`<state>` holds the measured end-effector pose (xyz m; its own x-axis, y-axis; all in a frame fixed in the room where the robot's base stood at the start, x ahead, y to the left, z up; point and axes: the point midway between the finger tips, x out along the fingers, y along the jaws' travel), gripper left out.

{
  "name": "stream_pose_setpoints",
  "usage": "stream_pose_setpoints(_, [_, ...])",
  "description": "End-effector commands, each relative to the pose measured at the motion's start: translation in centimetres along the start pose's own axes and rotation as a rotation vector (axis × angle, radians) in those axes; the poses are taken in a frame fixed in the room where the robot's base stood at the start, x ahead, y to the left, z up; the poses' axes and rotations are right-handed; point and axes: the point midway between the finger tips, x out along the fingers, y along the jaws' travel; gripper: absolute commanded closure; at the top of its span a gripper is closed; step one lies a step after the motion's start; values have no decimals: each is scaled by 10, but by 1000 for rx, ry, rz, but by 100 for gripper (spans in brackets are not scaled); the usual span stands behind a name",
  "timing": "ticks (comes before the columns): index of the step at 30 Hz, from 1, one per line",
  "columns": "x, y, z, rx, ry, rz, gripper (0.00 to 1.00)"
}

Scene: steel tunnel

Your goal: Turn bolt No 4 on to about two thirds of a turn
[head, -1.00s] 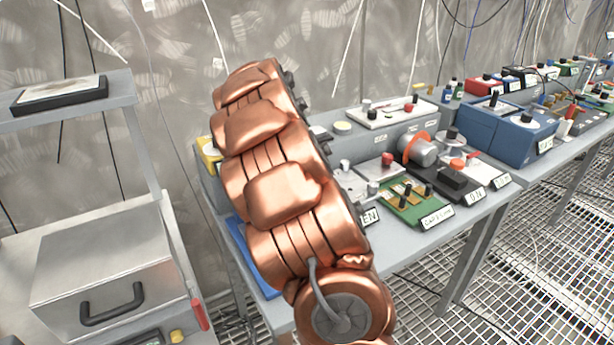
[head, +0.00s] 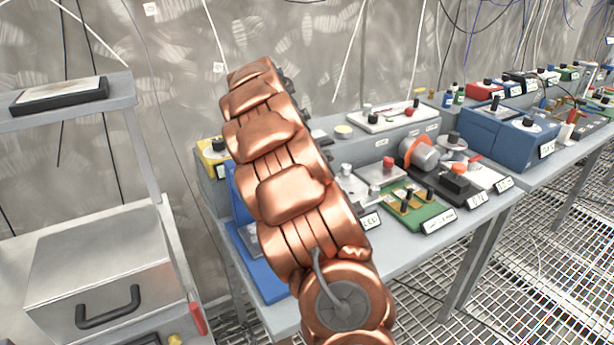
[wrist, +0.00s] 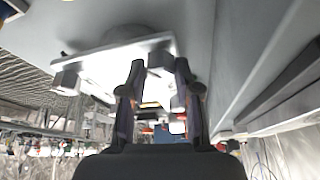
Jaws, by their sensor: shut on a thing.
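In the wrist view, my gripper (wrist: 158,82) has two dark fingers on either side of a grey block-shaped bolt head (wrist: 159,58) at a pale plate (wrist: 105,66). The fingers are shut on this head. A second block-shaped head (wrist: 68,80) stands at the plate's left end, apart from the fingers. No bolt number is readable, so I cannot tell which bolt is No 4. In the head view my copper-coloured arm hides my gripper and the bolts. A blue stand (head: 262,277) shows partly at the arm's left, on the bench.
A metal case (head: 100,265) stands at the left. Grated floor lies in front.

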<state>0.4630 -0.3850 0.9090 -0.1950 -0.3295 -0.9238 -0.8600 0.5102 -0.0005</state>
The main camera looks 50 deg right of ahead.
Motion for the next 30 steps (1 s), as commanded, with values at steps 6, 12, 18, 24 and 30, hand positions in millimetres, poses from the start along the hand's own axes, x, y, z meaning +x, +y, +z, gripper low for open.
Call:
stream_pose_setpoints(6, [0,0,0,0,0,-2,66])
stream_pose_setpoints(12, [0,0,0,-1,0,-1,45])
stream_pose_setpoints(18, [0,0,0,-1,0,-1,43])
stream_pose_setpoints(24, [-3,0,-1,-2,0,-1,43])
stream_pose_setpoints(30, [-24,-1,-10,0,-2,-5,43])
